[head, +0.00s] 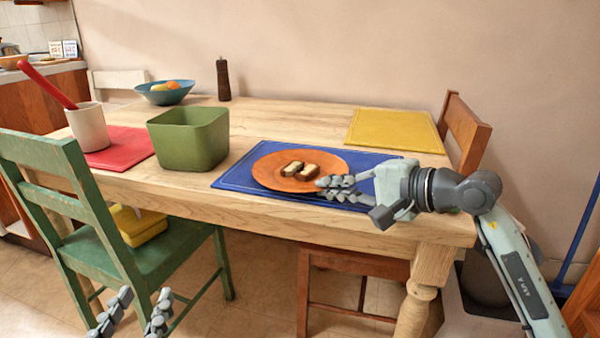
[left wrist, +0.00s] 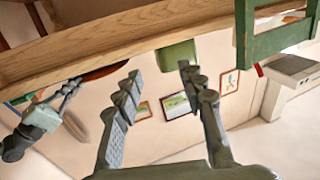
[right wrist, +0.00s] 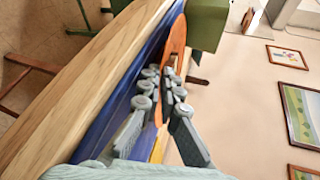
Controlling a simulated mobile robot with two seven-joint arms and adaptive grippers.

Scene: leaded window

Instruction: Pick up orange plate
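My right gripper (head: 326,185) is at the plate's right rim. In the right wrist view its fingers (right wrist: 162,76) are drawn close together, with the plate's orange edge (right wrist: 176,40) running between them. The exact finger contact is partly hidden. My left gripper (head: 128,312) is low in front of the table, beside the green chair. In the left wrist view it is open and empty (left wrist: 158,72).
A green bin (head: 188,140) stands left of the plate. A beige cup with a red utensil (head: 88,128) is on the red mat (head: 126,148). A blue fruit bowl (head: 165,95) and a dark mill (head: 223,80) are behind. A green chair (head: 115,235) stands in front at left.

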